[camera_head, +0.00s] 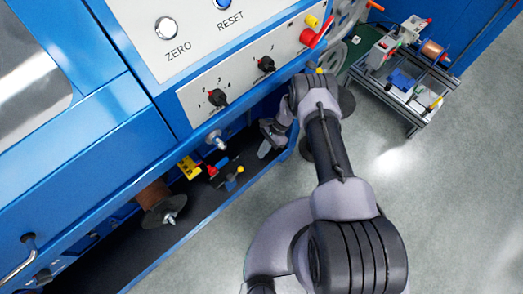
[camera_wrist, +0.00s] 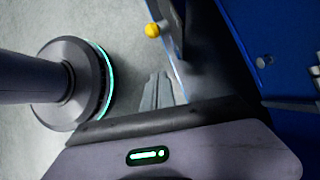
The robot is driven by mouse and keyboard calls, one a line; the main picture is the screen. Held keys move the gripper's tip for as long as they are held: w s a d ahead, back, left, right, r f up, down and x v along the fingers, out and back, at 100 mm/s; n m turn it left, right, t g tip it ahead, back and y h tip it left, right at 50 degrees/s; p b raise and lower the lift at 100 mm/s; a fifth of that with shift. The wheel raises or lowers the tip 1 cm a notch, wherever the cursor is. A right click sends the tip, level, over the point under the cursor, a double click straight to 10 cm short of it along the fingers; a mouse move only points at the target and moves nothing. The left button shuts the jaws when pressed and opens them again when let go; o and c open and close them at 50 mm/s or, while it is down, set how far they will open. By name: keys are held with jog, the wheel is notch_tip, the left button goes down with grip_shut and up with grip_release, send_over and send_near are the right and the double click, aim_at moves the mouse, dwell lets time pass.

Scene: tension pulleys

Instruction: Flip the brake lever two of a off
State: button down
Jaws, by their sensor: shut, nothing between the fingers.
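In the head view, a small group of levers sits on the dark shelf inside the blue machine, with a red part (camera_head: 212,170), a blue part (camera_head: 221,162) and a yellow ball knob (camera_head: 240,169). I cannot tell which of these is brake lever two of a. In the wrist view, a yellow ball knob (camera_wrist: 152,30) on a dark lever shows ahead of my gripper (camera_wrist: 157,78). The gripper's grey fingers are shut, empty and apart from the knob. In the head view my gripper (camera_head: 264,149) is at the machine's opening, right of the levers, partly hidden by my arm.
A yellow block (camera_head: 188,167) and a reel on a spindle (camera_head: 160,205) are left of the levers. The control panel (camera_head: 240,80) with black switches overhangs the opening. The grey floor (camera_head: 450,180) is clear.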

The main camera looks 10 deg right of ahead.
jog(key=s+a+f+b, duration=0.1)
jog(key=s+a+f, duration=0.1)
jog(key=a, duration=0.4)
jog(key=shift+s+f+b, duration=0.4)
jog(key=shift+f, duration=0.25)
